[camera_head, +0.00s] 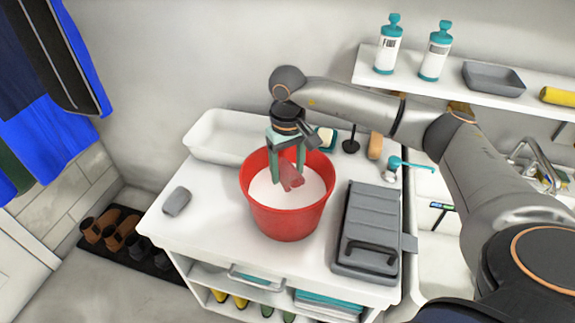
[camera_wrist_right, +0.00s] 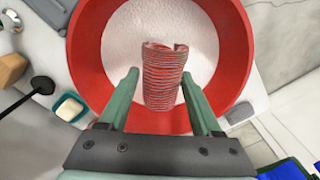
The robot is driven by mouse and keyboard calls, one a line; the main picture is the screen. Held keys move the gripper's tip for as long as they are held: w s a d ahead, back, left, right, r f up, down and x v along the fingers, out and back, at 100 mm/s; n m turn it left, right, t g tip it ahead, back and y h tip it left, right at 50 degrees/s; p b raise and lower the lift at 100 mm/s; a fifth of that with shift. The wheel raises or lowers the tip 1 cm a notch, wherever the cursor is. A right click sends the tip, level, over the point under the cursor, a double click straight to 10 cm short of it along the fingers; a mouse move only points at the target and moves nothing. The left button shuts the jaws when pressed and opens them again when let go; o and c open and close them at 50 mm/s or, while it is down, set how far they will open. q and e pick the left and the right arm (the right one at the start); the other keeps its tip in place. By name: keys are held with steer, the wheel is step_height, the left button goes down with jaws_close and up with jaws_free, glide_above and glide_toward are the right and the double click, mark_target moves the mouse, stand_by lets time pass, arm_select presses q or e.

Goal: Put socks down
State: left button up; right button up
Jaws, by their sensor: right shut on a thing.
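The socks (camera_head: 289,180) are a small red bundle that looks ribbed with red and grey stripes in the right wrist view (camera_wrist_right: 163,78). My right gripper (camera_head: 287,168) is shut on the socks and points down into a red bucket (camera_head: 287,221). The bucket stands on the white counter and has white contents (camera_head: 262,190). The socks are within the bucket's rim, over the white contents; whether they touch them I cannot tell. In the right wrist view the gripper fingers (camera_wrist_right: 160,102) are on either side of the socks. My left gripper is not in view.
A grey case (camera_head: 367,228) with a black handle lies right of the bucket. A white tray (camera_head: 205,140) is behind it at left, and a grey block (camera_head: 177,201) lies at front left. A soap dish (camera_head: 327,138) and black tool (camera_head: 351,142) are behind. Bottles (camera_head: 387,50) stand on the upper shelf.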

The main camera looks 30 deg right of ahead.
mark_target(288, 167)
steer(key=o, duration=1.4)
steer(key=shift+o, duration=0.2)
steer(key=shift+r, duration=0.1)
step_height(288, 167, up, 7)
steer(key=p, duration=0.4)
steer(key=shift+p, duration=0.3)
steer(key=shift+s, duration=0.1)
